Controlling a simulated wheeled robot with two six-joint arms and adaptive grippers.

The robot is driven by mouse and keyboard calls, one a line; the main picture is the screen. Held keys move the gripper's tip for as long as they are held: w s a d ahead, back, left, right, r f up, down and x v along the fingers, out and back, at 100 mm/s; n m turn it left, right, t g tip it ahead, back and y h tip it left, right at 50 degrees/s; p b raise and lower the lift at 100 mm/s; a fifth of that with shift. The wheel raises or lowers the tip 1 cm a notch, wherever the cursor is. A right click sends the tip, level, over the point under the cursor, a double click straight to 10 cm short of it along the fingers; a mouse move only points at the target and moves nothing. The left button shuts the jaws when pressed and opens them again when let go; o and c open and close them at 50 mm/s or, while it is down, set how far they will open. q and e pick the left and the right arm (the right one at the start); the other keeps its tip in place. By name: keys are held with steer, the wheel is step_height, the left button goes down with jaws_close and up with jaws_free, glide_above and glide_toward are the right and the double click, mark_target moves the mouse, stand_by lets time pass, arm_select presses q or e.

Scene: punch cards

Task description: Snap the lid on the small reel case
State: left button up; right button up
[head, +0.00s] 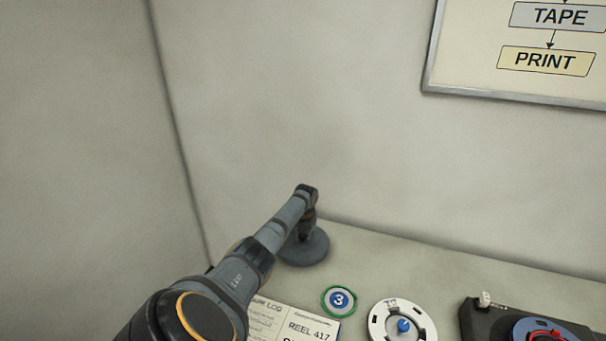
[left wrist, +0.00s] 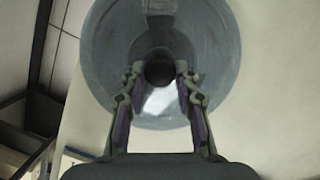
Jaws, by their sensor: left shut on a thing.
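A round grey lid (head: 303,250) with a raised central grip is at the back left of the table, near the wall corner. My left gripper (head: 308,226) reaches down over it from above and is shut on its central grip. In the left wrist view the lid (left wrist: 215,50) fills the upper middle, with its dark knob between the fingers of my left gripper (left wrist: 158,78). I cannot tell whether the lid rests on the table or hangs just above it. Whatever is under the lid is hidden, and I cannot make out the small reel case. My right gripper is not in view.
A tape log sheet (head: 268,322) lies in front, partly behind my left arm. Right of it are a green-rimmed disc marked 3 (head: 339,300), a white reel with a blue knob (head: 378,322) and a black device (head: 478,322). The table's back right is clear.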

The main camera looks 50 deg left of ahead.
mark_target(303, 236)
arm_select(q)
steer(key=shift+f, duration=0.35)
steer(key=o, duration=1.1)
steer(key=shift+c, duration=1)
steer(key=shift+r, duration=0.1)
steer(key=p+v, duration=0.2)
steer(key=a+p+v, duration=0.1)
steer(key=p+v, duration=0.3)
steer(key=v, duration=0.1)
steer(key=shift+w+a+r, duration=0.15)
steer(key=shift+w+a, duration=0.1)
steer(key=shift+w, duration=0.15)
